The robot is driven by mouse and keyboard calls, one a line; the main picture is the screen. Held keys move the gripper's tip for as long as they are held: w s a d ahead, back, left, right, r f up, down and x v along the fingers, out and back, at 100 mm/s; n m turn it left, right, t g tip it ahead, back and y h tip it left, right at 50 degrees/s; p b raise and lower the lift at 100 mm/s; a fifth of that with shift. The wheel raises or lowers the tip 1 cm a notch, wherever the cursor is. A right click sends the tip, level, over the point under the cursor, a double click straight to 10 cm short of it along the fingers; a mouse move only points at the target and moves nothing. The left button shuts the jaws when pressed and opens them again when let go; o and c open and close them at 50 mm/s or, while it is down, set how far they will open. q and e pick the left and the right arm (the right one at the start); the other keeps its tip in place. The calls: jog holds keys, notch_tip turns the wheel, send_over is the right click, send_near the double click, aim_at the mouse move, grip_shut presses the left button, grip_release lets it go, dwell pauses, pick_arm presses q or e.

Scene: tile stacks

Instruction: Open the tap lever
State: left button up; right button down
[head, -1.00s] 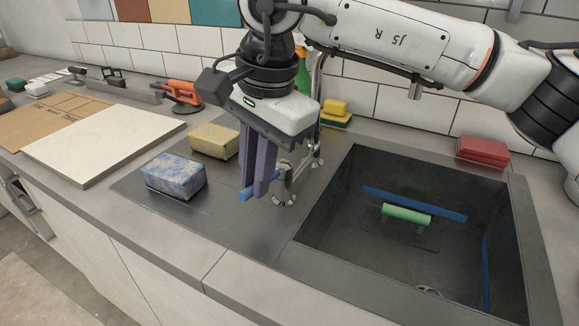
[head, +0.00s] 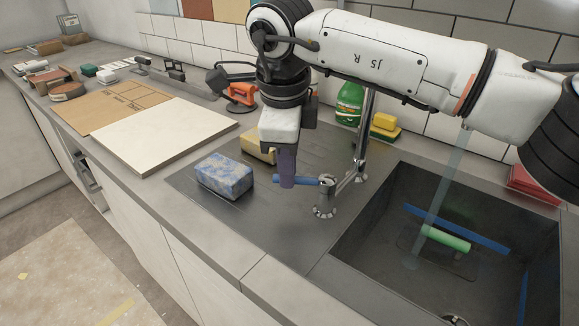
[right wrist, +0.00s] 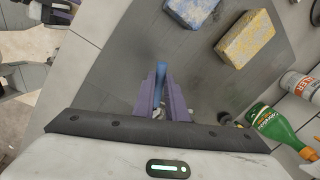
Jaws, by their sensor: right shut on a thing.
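The tap (head: 325,200) stands on the dark counter plate at the left edge of the sink (head: 350,235). Its blue lever (head: 297,181) points left from the tap body. My right gripper (head: 287,180) is shut on the lever, and its purple fingers hide part of it. In the right wrist view the lever (right wrist: 160,78) sticks out between the fingers (right wrist: 161,95). A clear stream of water (head: 440,185) falls into the sink. In the right wrist view, what looks like my left gripper (right wrist: 60,10) shows at the top left edge, cut off.
A blue-marbled sponge (head: 225,177) and a yellow sponge (head: 258,147) lie left of the tap. A green bottle (head: 348,103) and yellow sponges (head: 384,122) stand behind it. A green roll (head: 446,238) lies in the sink. A pale board (head: 165,135) lies further left.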

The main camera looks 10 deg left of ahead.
jog(key=shift+w+m, duration=0.3)
jog(key=shift+m, duration=0.2)
jog(key=c, duration=1.8)
grip_release()
jog(key=shift+r, duration=0.1)
notch_tip(320, 180, up, 10)
jog(key=s, duration=0.2)
jog(key=shift+a, duration=0.1)
